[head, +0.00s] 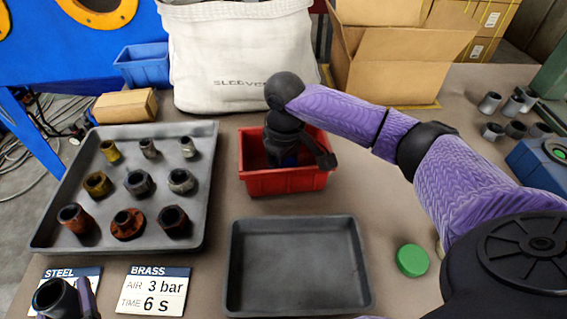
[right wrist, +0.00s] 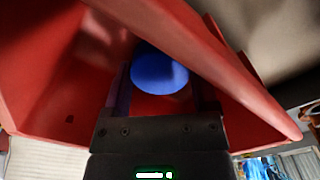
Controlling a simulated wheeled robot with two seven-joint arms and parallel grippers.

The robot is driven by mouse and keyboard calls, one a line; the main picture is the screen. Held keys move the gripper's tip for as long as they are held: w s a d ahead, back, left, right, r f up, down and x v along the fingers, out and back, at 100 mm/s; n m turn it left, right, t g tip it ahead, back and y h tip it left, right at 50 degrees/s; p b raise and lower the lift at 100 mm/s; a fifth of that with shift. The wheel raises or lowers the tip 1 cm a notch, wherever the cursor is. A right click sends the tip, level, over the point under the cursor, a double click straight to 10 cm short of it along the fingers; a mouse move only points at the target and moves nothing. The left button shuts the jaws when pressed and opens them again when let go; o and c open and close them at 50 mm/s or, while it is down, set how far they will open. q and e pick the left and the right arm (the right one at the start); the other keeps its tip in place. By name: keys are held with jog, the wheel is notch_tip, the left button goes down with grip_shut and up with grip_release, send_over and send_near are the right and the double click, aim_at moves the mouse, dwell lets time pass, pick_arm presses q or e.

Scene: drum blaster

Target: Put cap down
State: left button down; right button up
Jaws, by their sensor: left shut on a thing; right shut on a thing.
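A blue cap (right wrist: 160,73) shows in the right wrist view between the fingers of my right gripper (right wrist: 163,85), which is shut on it inside the red bin (right wrist: 65,75). My left gripper (head: 72,295) is at the bottom left edge of the head view, shut on a dark round hollow part (head: 55,298). A green cap (head: 412,260) lies on the table to the right of the empty grey tray (head: 297,268).
A grey tray (head: 210,150) at the left holds several metal fittings. Steel and brass cards (head: 153,290) lie in front of it. A white bag (head: 240,60), a blue bin (head: 143,65) and cardboard boxes (head: 395,65) stand behind. Several grey fittings (head: 490,103) are at the far right.

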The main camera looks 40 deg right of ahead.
aim_at(284, 164)
pick_arm(q)
jog(key=shift+r, duration=0.1)
pick_arm(e)
jog(key=o, duration=1.1)
jog(key=shift+f, duration=0.1)
pick_arm(q)
notch_tip(284, 164, up, 7)
jog(key=p, duration=0.6)
jog(key=shift+r, duration=0.2)
pick_arm(e)
jog(key=shift+o, duration=0.2)
notch_tip(284, 164, up, 12)
jog(key=shift+r, duration=0.2)
pick_arm(q)
jog(key=shift+s, duration=0.1)
